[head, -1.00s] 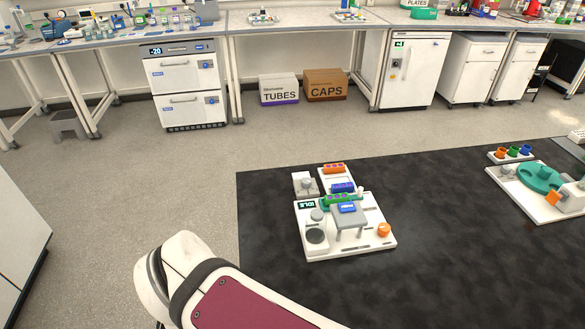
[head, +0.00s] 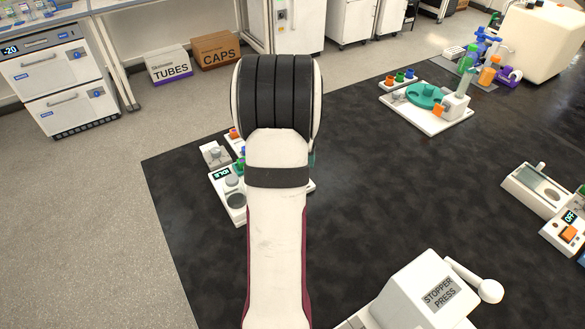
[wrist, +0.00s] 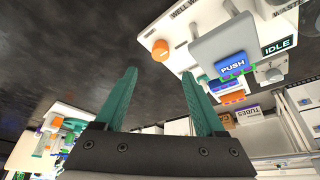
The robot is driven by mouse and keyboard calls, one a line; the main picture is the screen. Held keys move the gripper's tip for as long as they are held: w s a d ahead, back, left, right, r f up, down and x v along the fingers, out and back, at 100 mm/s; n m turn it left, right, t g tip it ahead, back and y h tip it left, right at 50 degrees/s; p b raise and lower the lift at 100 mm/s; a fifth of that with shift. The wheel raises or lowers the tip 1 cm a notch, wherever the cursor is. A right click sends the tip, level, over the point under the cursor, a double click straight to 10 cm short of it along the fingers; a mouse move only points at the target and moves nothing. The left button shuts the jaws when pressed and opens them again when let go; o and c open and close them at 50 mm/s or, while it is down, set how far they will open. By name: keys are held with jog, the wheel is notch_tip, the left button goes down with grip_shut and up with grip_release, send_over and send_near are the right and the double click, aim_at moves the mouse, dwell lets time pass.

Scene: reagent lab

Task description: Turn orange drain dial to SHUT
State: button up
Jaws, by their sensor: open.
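The orange dial (wrist: 161,50) stands out on the white washer-like station (wrist: 150,36), near its edge, in the wrist view. The station shows an IDLE display and a grey bridge with a blue PUSH button (wrist: 232,64). My gripper (wrist: 159,74) is open and empty, its two teal fingers apart. In the picture the dial lies just beyond and between the fingertips, with no visible contact. In the head view my arm hides the dial and much of the station (head: 236,207). The dial's markings are not readable.
The head view shows a teal-disc station (head: 432,118) at back right, a stopper press (head: 425,290) at front right and a device with an OFF display (head: 565,232) at the right edge. The dark mat (head: 370,190) is clear between them.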

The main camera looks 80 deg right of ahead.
jog(key=x, duration=0.9)
jog(key=shift+d+f, duration=0.1)
jog(key=shift+f, duration=0.1)
jog(key=shift+c, duration=0.4)
grip_shut()
